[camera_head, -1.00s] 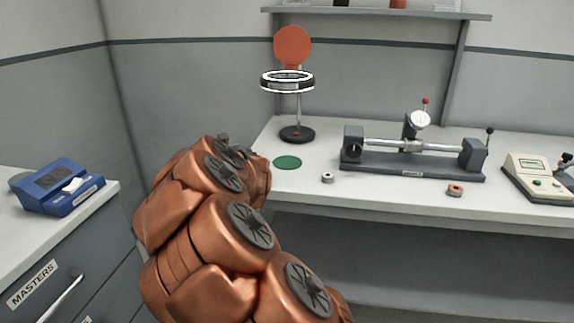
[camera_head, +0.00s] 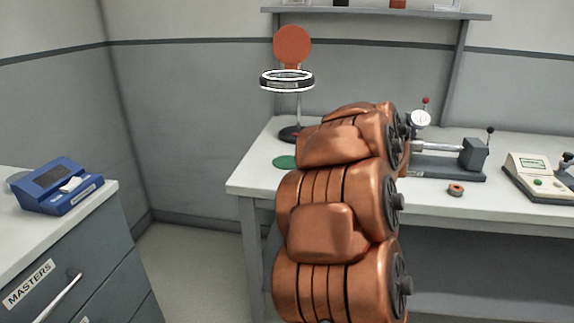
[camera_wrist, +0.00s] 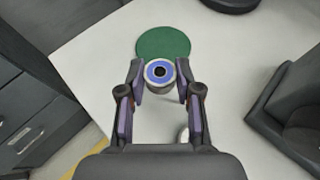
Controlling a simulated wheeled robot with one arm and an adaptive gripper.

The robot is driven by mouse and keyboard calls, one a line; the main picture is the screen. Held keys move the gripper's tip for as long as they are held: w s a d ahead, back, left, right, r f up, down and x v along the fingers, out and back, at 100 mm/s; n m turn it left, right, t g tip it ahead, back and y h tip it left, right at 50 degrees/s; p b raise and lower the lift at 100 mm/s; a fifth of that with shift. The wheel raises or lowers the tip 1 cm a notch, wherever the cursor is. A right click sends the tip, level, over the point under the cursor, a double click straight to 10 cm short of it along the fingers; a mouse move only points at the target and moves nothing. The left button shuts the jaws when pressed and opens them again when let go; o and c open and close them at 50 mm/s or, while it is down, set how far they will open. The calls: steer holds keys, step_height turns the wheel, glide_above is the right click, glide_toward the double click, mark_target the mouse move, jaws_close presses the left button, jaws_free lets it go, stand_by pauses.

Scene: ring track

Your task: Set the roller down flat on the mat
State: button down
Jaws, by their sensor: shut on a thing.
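The roller (camera_wrist: 158,73), a small ring with a blue face, a dark centre and a pale rim, is held between the fingertips of my gripper (camera_wrist: 159,80) in the wrist view. My gripper is shut on it, one finger at each side. The round green mat (camera_wrist: 164,42) lies on the white bench just beyond the roller in the wrist view, its near edge partly covered by it. The height of the roller above the bench is hard to tell. In the head view the mat (camera_head: 284,162) shows left of my arm, which hides my gripper and the roller.
The ring lamp (camera_head: 287,81) stands behind the mat; its dark base (camera_head: 291,134) is close by. A dial-gauge fixture (camera_head: 447,167) sits to the right, partly behind my arm.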

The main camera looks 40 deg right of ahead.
steer(key=s+d, duration=0.1)
steer(key=s, duration=0.1)
steer(key=s+d, duration=0.1)
steer(key=s, duration=0.1)
steer(key=s+d, duration=0.1)
steer(key=s, duration=0.1)
steer(key=shift+s+d+r, duration=0.15)
steer(key=shift+r, duration=0.25)
glide_above(289, 164)
steer(key=s, duration=0.1)
steer(key=shift+d+f+b, duration=0.1)
steer(key=shift+f+b, duration=0.2)
steer(key=shift+f, duration=0.35)
steer(key=shift+w+f+b, duration=0.25)
steer(key=shift+f, duration=0.65)
steer(key=shift+w+f+b, duration=0.25)
steer(key=shift+f, duration=0.65)
steer(key=shift+f, duration=0.15)
steer(key=c, duration=0.8)
jaws_free()
steer(key=shift+r, duration=0.25)
steer(key=v, duration=1.2)
steer(key=shift+f+p, duration=0.1)
steer(key=shift+p, duration=0.3)
steer(key=shift+w, duration=0.1)
